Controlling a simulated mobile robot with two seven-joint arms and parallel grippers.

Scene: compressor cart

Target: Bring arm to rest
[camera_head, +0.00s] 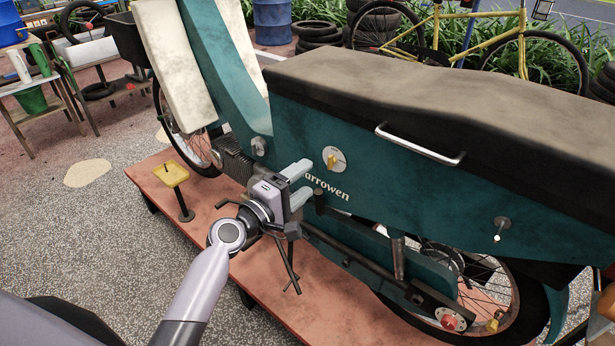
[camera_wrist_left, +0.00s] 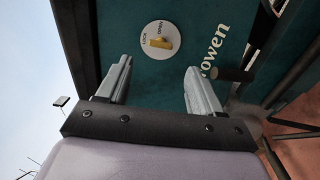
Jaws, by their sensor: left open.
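My left gripper (camera_head: 299,184) is open and empty in front of the teal side panel of a motor scooter (camera_head: 284,129). In the left wrist view its two pale fingers (camera_wrist_left: 158,88) are spread apart, pointing at the panel. A round white plate with a yellow knob (camera_head: 332,160) sits on the panel just beyond the fingers. In the left wrist view the knob (camera_wrist_left: 160,43) lies ahead between the fingertips, apart from them, and the plate reads LOCK and OPEN. My left arm (camera_head: 205,280) reaches in from the lower left. My right gripper is not in view.
The scooter stands on a reddish platform (camera_head: 203,235). A yellow pad on a post (camera_head: 171,174) stands left of my gripper. A silver handle (camera_head: 420,146) and a small knob (camera_head: 502,228) jut from the scooter's side. Open speckled ground (camera_head: 110,215) lies to the left.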

